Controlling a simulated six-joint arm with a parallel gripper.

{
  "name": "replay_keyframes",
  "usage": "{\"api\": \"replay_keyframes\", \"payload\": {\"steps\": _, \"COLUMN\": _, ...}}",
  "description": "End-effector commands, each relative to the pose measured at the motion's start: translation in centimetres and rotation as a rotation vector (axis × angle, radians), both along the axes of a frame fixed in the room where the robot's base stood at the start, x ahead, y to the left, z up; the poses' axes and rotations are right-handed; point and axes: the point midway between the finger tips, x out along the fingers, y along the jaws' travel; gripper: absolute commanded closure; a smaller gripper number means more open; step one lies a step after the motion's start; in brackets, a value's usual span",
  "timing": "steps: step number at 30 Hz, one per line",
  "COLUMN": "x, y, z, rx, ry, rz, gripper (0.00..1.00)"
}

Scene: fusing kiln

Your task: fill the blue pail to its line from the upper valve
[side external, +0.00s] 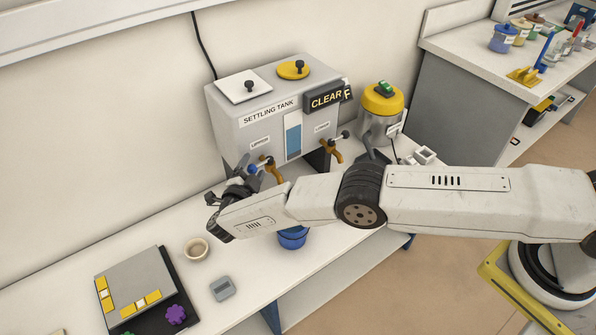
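The grey settling tank (245,133) stands on the white bench with a CLEAR sign (325,98) at its upper right. The upper valve (273,171) is a brass tap with a blue knob on the tank's front. The blue pail (292,238) stands on the bench in front of the tank. My arm hides its top, so its line, its contents and its exact place relative to the spout cannot be told. My gripper (226,186) is at the left of the upper valve, close to the blue knob. Its fingers are dark and seen edge-on; contact and opening are unclear.
The lower valve (335,151) is to the right of the upper one. A yellow-topped canister (381,112) stands right of the tank. Bench between is clear.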

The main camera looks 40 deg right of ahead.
Motion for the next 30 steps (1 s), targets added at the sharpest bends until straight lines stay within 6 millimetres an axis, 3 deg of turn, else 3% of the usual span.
{"api": "replay_keyframes", "payload": {"steps": 11, "x": -0.5, "y": 0.5, "z": 0.0, "rx": 0.0, "ry": 0.0, "rz": -0.001, "gripper": 0.25}}
{"api": "replay_keyframes", "payload": {"steps": 30, "x": -4.8, "y": 5.8, "z": -0.1, "rx": 0.0, "ry": 0.001, "rz": 0.001, "gripper": 0.25}}
